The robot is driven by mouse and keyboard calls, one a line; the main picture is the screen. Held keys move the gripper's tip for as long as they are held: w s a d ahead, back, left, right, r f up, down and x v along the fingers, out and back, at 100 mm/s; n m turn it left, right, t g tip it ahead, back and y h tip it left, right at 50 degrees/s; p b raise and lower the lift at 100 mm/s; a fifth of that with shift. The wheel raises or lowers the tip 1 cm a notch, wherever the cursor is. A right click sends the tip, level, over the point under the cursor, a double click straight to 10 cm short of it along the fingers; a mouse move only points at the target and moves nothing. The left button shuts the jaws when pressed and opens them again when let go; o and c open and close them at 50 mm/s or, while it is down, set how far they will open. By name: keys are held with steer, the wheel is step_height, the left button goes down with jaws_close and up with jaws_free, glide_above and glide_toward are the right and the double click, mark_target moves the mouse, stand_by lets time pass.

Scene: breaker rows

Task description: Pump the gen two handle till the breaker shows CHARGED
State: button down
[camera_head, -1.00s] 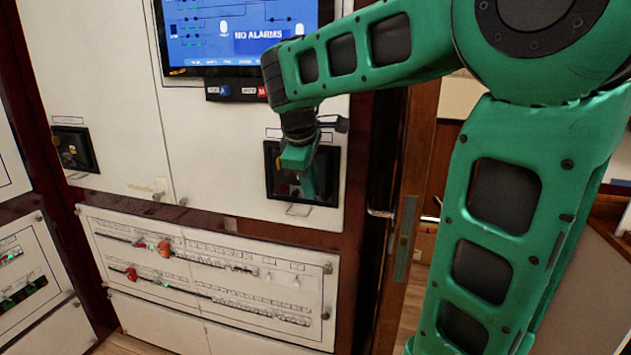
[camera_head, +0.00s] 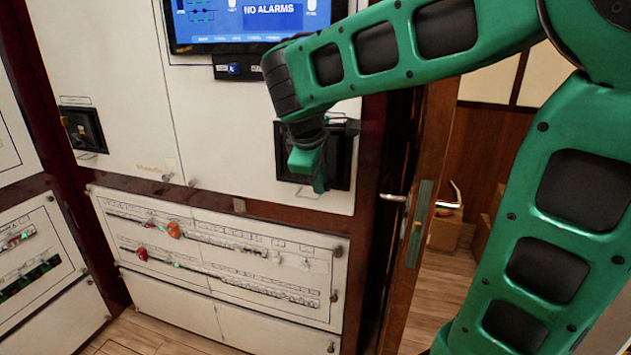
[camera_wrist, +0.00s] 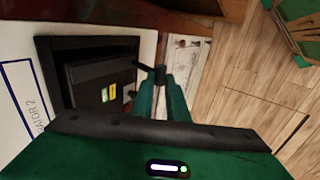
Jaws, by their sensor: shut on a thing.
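The generator two breaker (camera_head: 284,158) is a black unit in a black frame on the white cabinet, partly hidden by my gripper. In the wrist view the breaker (camera_wrist: 88,75) shows a green and a yellow indicator (camera_wrist: 109,93), too small to read. A label ending "ATOR 2" is beside it. The dark pump handle (camera_wrist: 150,72) sticks out from the breaker's side. My gripper (camera_wrist: 165,90) is shut on the handle, and its green fingers hide part of it. In the head view my gripper (camera_head: 319,181) is low in front of the breaker.
A similar black breaker (camera_head: 82,128) is at the left. A screen (camera_head: 250,18) above reads NO ALARMS. Below are breaker rows (camera_head: 215,262) with red and orange parts.

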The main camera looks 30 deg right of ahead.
steer(key=shift+s+a+f, duration=0.15)
steer(key=shift+f, duration=0.05)
steer(key=c, duration=1.7)
jaws_free()
steer(key=shift+r, duration=0.1)
steer(key=v, duration=1)
steer(key=shift+a+r, duration=0.1)
steer(key=shift+r, duration=0.2)
